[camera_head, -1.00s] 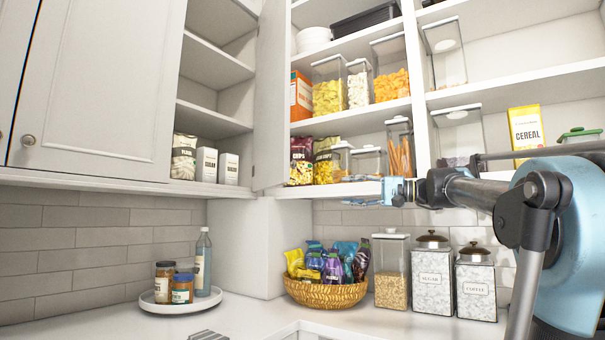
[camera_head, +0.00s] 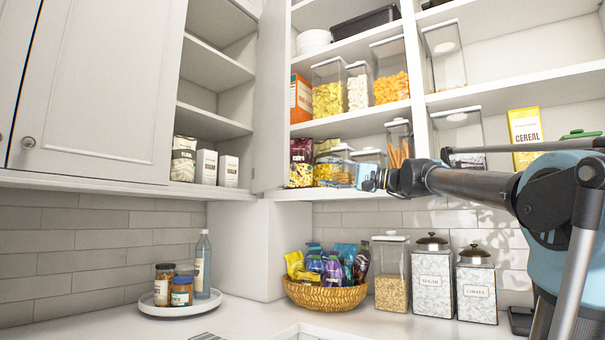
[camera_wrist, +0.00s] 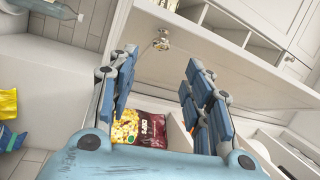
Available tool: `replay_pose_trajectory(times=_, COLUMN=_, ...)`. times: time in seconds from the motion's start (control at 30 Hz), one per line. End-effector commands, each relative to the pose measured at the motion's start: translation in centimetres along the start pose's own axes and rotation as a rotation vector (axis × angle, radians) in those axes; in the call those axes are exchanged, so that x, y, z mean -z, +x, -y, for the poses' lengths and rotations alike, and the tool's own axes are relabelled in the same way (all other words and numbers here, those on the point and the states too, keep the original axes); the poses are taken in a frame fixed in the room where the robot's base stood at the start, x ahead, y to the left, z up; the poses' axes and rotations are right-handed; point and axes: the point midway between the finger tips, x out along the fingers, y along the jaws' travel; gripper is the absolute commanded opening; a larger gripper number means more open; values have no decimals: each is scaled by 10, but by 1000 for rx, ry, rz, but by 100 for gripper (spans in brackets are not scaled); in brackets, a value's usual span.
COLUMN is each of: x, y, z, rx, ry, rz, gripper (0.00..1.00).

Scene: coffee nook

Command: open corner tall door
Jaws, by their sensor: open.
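The tall corner door (camera_head: 271,95) is a white panel standing out between the left open shelves and the right shelves in the head view, seen nearly edge-on. In the wrist view the white door panel (camera_wrist: 205,62) has a small metal knob (camera_wrist: 162,40) near its edge. My gripper (camera_head: 343,175) is at the bottom shelf level, right of the door, in the head view. In the wrist view my gripper (camera_wrist: 161,60) is open and empty, its two blue padded fingers apart. The knob shows just beyond and between the fingertips; no contact is visible.
A chips bag (camera_wrist: 140,128) stands on the shelf below the fingers in the wrist view. Clear food containers (camera_head: 327,97) fill the right shelves. A snack basket (camera_head: 325,297), a sugar canister (camera_head: 433,282) and a round tray (camera_head: 160,305) stand on the counter.

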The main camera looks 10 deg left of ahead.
Motion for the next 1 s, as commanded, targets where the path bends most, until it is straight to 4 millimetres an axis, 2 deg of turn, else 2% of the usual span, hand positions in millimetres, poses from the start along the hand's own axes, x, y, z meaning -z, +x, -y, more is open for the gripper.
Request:
replay_pose_trajectory(times=0.6, x=-1, y=78, z=0, rx=0, ry=1, rz=3, gripper=46)
replay_pose_trajectory(times=0.8, x=-1, y=94, z=0, rx=0, ry=1, rz=2, gripper=46)
replay_pose_trajectory(times=1.0, x=0, y=98, z=0, rx=-1, ry=0, rz=0, gripper=46)
